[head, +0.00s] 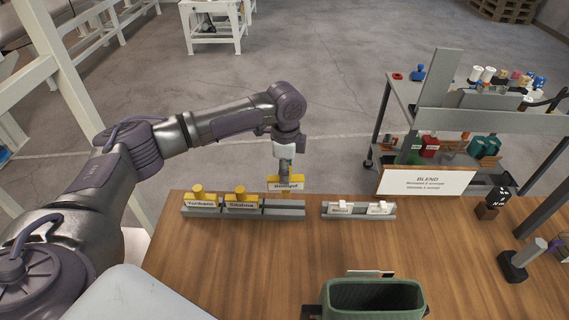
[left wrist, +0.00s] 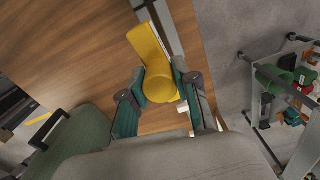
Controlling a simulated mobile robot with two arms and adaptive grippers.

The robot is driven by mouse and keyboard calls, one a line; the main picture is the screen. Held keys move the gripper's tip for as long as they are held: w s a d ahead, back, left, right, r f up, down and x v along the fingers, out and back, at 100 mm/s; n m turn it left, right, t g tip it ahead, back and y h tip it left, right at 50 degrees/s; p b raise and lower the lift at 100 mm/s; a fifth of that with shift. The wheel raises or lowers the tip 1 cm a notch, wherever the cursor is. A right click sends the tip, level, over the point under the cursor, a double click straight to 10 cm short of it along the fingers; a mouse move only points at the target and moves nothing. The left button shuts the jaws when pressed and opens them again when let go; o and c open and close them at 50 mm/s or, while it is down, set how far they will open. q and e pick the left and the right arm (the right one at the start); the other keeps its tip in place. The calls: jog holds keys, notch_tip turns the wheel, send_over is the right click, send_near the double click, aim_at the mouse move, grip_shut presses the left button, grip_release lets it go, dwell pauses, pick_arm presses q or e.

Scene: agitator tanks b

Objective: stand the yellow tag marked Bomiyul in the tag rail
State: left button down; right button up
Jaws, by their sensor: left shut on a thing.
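The yellow tag marked Bomiyul (head: 286,185) is upright in my left gripper (head: 286,172), its label facing me. It shows above the empty right end of the grey tag rail (head: 284,211); I cannot tell whether it touches the rail. Two other yellow tags stand in that rail: one reads roughly Yuribano (head: 201,203), the other (head: 241,202) is hard to read. In the left wrist view the yellow tag (left wrist: 148,45) and its round knob (left wrist: 160,88) sit between the two fingers (left wrist: 162,97). My right gripper is out of view.
A second grey rail (head: 358,217) with two white tags stands to the right on the wooden table (head: 250,270). A white BLEND sign (head: 427,182) stands behind it. A green bin (head: 373,299) is at the front. A cart with bottles (head: 470,110) stands beyond the table.

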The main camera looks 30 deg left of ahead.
pick_arm(q)
jog(key=shift+w+a+f+m, duration=0.25)
jog(key=shift+a+f+m, duration=0.05)
jog(key=shift+a+m, duration=0.1)
jog(key=shift+w, duration=0.1)
jog(key=shift+r+p, duration=0.15)
jog(key=shift+p, duration=0.5)
notch_tip(320, 180, down, 2)
jog(key=shift+b, duration=0.4)
jog(key=shift+f+b, duration=0.7)
jog(key=shift+f, duration=1.35)
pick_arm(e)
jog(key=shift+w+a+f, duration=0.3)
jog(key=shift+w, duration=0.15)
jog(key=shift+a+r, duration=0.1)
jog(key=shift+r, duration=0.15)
pick_arm(q)
jog(key=shift+p, duration=0.5)
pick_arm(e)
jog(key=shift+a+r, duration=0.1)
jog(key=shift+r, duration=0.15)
